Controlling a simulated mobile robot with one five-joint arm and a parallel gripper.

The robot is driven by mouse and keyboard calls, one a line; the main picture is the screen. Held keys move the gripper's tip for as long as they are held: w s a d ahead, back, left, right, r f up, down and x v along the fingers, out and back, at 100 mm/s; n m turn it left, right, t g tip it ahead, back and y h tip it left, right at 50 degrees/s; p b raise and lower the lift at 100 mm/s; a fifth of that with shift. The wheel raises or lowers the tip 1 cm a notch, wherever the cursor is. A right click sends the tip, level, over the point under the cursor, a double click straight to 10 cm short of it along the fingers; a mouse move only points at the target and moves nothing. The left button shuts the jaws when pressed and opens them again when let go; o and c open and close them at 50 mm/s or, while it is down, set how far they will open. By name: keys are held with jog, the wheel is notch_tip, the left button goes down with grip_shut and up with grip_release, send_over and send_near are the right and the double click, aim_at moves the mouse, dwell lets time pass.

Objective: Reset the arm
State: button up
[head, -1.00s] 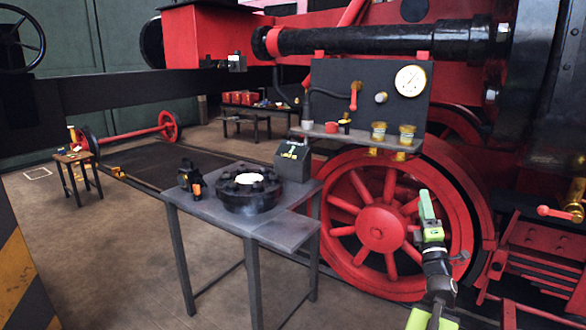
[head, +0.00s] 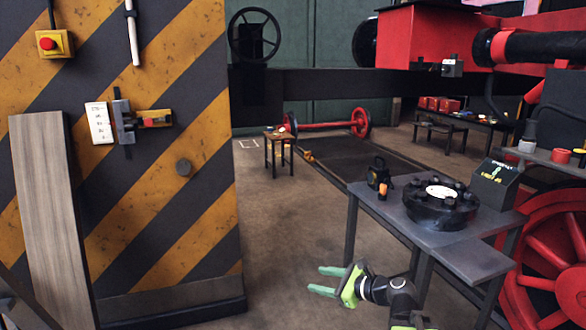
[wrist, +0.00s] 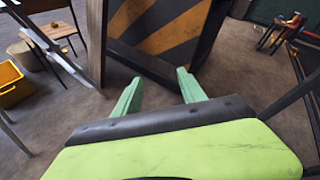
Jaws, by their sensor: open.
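My gripper (head: 328,282) is open and empty, with two green fingers pointing left over bare floor in the head view. It is left of and in front of the grey work table (head: 470,257), apart from it. In the wrist view my gripper (wrist: 158,95) shows its fingers spread, with nothing between them but floor. The lower edge of a striped panel (wrist: 165,40) is ahead of the fingers there.
A yellow-and-black striped panel (head: 190,215) stands at left with a plank (head: 48,210) leaning on it. The table bears a black flanged part (head: 432,208) and a lantern (head: 378,176). A yellow bin (wrist: 12,84) is at left in the wrist view. Floor between panel and table is clear.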

jog(key=s+a+f+n+g+h, duration=0.3)
jog(key=s+a+f+n+g, duration=0.25)
jog(key=f+n, duration=0.35)
jog(key=s+d+f+n+g+h, duration=0.2)
jog(key=s+d+f+n+h, duration=0.15)
jog(key=d+n, duration=0.3)
jog(key=s+d+f+n+g+h, duration=0.1)
jog(key=s+d+f+n+h, duration=0.2)
jog(key=s+d+n+h, duration=0.25)
notch_tip(320, 180, up, 19)
jog(key=w+n+y+p, duration=0.1)
jog(key=p, duration=1.8)
jog(key=shift+d+r, duration=0.15)
jog(key=shift+d, duration=0.25)
jog(key=shift+g, duration=0.25)
